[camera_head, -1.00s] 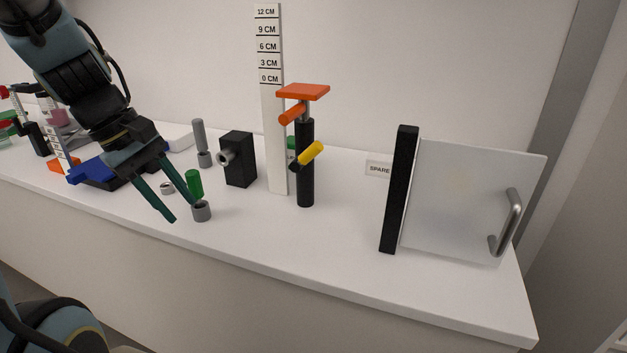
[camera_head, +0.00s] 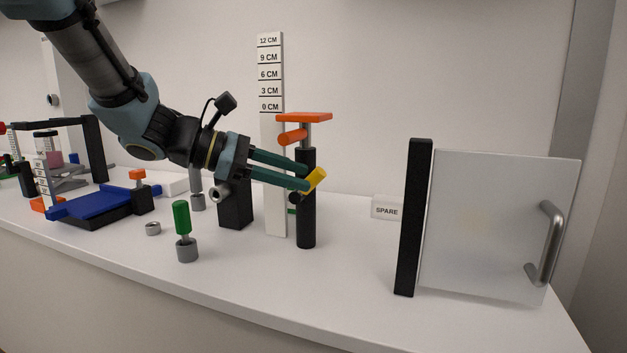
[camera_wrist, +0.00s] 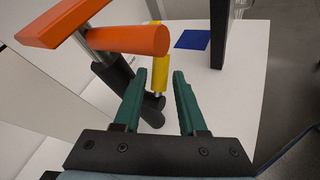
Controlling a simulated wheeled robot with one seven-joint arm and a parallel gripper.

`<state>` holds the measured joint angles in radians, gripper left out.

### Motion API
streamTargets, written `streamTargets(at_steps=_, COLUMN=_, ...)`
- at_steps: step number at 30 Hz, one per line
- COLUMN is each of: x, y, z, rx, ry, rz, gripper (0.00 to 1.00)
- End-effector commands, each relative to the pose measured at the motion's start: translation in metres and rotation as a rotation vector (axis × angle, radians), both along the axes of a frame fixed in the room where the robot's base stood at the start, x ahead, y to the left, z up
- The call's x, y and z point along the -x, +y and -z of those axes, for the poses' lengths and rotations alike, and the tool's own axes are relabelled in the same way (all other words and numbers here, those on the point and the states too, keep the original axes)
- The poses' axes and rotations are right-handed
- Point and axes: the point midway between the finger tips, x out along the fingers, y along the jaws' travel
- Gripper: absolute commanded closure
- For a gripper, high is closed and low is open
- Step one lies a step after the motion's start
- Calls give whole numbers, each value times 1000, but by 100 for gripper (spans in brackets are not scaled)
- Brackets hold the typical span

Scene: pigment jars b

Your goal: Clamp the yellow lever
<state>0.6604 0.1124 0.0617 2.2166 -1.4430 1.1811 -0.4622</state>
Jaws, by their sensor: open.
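The yellow lever (camera_head: 315,180) sticks out at a tilt from the side of a black post (camera_head: 306,218). The post carries an orange lever (camera_head: 291,137) and a flat orange plate (camera_head: 304,118) on top. My gripper (camera_head: 303,177) reaches in from the left, with its green fingertips at the yellow lever.
A white height scale (camera_head: 271,130) stands behind the gripper, left of the post. A black block (camera_head: 236,210) and a green-handled piece (camera_head: 182,218) stand to the left. A black upright (camera_head: 414,218) and a handled white panel (camera_head: 485,225) stand right. The front table strip is clear.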

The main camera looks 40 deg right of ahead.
Motion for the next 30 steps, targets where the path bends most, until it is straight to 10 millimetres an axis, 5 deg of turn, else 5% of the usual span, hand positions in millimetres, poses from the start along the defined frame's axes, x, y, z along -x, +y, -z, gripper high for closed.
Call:
streamTargets(at_steps=7, x=12, y=-28, z=12, rx=-1, ry=1, rz=1, gripper=59)
streamTargets(at_steps=19, x=14, y=-34, z=14, rx=-1, ry=0, rz=0, gripper=60)
streamTargets(at_steps=30, x=14, y=-34, z=15, rx=-1, ry=0, rz=0, gripper=100)
